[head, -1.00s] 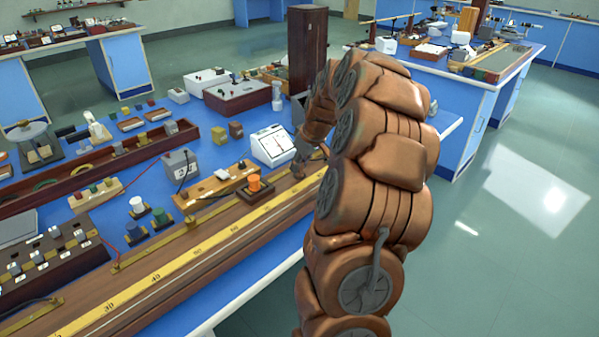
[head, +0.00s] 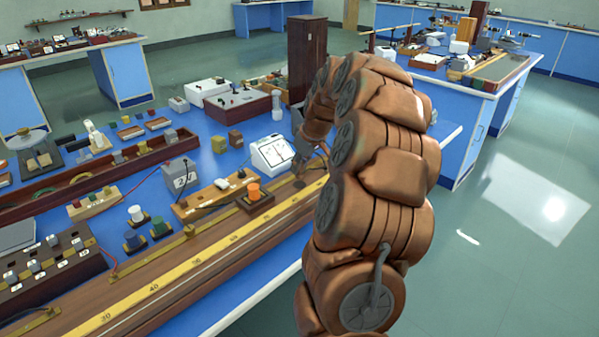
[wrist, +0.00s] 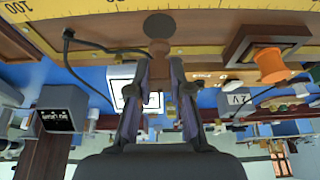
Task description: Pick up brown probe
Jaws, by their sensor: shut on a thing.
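The brown probe (wrist: 157,52) is between the two fingers of my gripper (wrist: 158,72) in the wrist view. My gripper is shut on it. A dark cable runs from the left to the probe's upper end in that view. A dark round spot (wrist: 159,24) shows on the wooden board just past the probe; I cannot tell whether it is a shadow or a fitting. In the head view my gripper (head: 303,172) is over the far end of the long wooden board, partly behind my own arm. The probe is too small and hidden to make out there.
A white meter (head: 271,154) stands close to the left of my gripper. An orange spool (head: 254,190) on a wooden base sits nearer along the board. A yellow scale (head: 195,262) runs along the board. A tall dark wooden cabinet (head: 307,55) stands behind.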

